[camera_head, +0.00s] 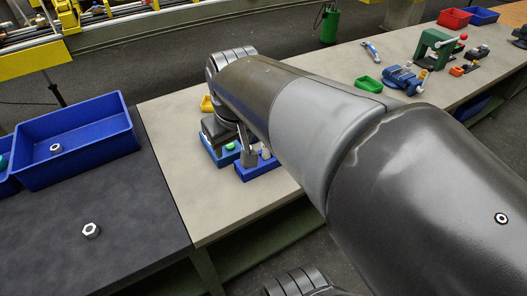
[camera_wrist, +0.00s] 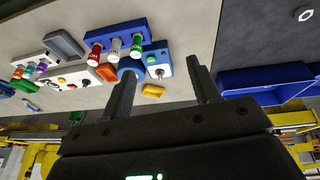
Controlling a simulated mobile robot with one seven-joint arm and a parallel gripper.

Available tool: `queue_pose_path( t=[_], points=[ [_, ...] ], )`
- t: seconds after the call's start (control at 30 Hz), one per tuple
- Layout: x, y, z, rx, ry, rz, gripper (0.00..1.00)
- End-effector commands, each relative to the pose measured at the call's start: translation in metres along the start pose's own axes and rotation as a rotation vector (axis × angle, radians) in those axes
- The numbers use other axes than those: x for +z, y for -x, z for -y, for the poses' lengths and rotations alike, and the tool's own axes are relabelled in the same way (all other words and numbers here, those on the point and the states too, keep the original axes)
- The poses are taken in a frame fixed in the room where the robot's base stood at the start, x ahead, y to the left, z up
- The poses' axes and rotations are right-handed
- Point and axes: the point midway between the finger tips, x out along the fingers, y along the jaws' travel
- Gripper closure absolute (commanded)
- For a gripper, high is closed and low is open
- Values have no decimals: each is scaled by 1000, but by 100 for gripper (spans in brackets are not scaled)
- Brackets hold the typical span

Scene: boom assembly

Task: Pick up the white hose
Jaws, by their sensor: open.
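In the wrist view, a white hose end (camera_wrist: 115,46) stands in a blue holder (camera_wrist: 146,30) between a red hose end (camera_wrist: 95,48) and a green hose end (camera_wrist: 136,45). My gripper (camera_wrist: 164,72) is open and empty. Its two fingers lie apart from the white hose, which is left of and beyond the left fingertip in this view. In the head view, the blue holder (camera_head: 257,170) is on the light bench beneath my wrist, and my arm hides part of it.
A blue box with a green button (camera_wrist: 158,66) and a yellow part (camera_wrist: 153,91) sit beside the holder. A grey tray (camera_wrist: 64,44) is nearby. A large blue bin (camera_head: 78,144) and a hex nut (camera_head: 91,230) are on the dark bench at left. A vise (camera_head: 403,80) is farther right.

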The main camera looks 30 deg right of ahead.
Motion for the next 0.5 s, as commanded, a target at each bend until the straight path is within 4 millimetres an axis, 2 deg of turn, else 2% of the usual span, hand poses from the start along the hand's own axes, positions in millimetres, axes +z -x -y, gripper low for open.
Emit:
queue_pose_path(
  t=[0.2, 0.5],
  points=[
    [-39, -34, -41, 6, 33, 113, 44],
    [-75, -95, -108, -28, 79, 248, 44]
  ],
)
